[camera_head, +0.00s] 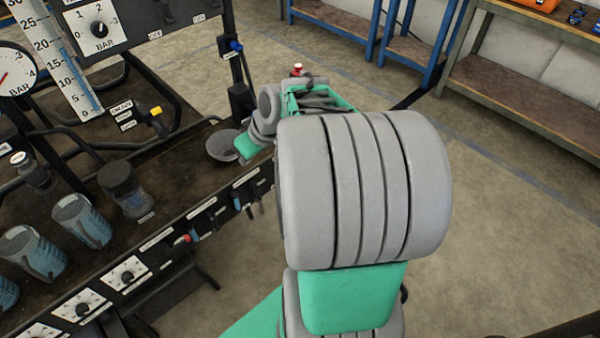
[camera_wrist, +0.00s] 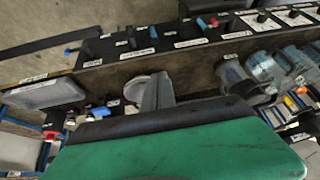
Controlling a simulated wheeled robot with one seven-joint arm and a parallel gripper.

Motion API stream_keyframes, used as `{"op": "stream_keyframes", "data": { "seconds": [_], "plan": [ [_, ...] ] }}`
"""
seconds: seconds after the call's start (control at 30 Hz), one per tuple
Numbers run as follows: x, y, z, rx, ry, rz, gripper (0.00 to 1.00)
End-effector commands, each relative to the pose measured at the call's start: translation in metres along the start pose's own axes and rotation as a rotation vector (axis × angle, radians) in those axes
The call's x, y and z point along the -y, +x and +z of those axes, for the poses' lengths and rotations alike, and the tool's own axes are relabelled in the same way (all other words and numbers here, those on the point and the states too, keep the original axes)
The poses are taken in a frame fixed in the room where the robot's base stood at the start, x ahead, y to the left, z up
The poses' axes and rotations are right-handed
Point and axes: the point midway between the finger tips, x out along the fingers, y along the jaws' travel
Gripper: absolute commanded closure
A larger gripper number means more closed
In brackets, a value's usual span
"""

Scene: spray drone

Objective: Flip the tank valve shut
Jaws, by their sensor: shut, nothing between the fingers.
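Several small valves with coloured handles are in view, but I cannot read which one is the tank valve. In the head view a yellow-handled valve (camera_head: 156,112) stands at the back of the bench, and a blue-handled one (camera_head: 236,46) sits on an upright post. A red handle (camera_head: 184,239) and a light-blue handle (camera_head: 238,204) are on the bench's front edge. My gripper (camera_wrist: 158,90) is shut and empty over the bench in the wrist view, beside a round grey dish (camera_wrist: 138,90). In the head view my arm hides its fingertips.
The dark bench (camera_head: 180,180) carries blue-marked cups (camera_head: 82,222), a dark-topped jar (camera_head: 124,188) and the dish. Gauges and hoses stand behind them. Knob panels (camera_head: 127,275) line the front edge. Blue-framed shelves (camera_head: 390,45) stand at the far right. Floor between is open.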

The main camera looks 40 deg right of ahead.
Motion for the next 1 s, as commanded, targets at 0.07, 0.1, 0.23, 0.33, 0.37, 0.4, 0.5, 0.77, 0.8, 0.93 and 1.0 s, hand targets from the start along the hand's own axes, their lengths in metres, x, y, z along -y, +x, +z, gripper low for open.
{"op": "stream_keyframes", "data": {
  "seconds": [0.07, 0.1, 0.23, 0.33, 0.37, 0.4, 0.5, 0.77, 0.8, 0.93, 1.0],
  "plan": [
    [-0.071, 0.050, 0.032, -0.105, 0.027, 0.001, 1.00],
    [-0.102, 0.060, 0.043, -0.168, 0.028, 0.007, 1.00],
    [-0.183, 0.071, 0.082, -0.353, 0.031, 0.065, 1.00],
    [-0.218, 0.067, 0.104, -0.443, 0.030, 0.110, 1.00],
    [-0.224, 0.065, 0.108, -0.461, 0.029, 0.121, 1.00],
    [-0.229, 0.062, 0.111, -0.475, 0.028, 0.130, 1.00],
    [-0.232, 0.058, 0.112, -0.488, 0.025, 0.136, 1.00],
    [-0.231, 0.059, 0.110, -0.484, 0.025, 0.135, 1.00],
    [-0.231, 0.061, 0.109, -0.484, 0.025, 0.134, 1.00],
    [-0.233, 0.077, 0.102, -0.483, 0.024, 0.132, 1.00],
    [-0.234, 0.089, 0.096, -0.483, 0.023, 0.131, 1.00]
  ]
}}
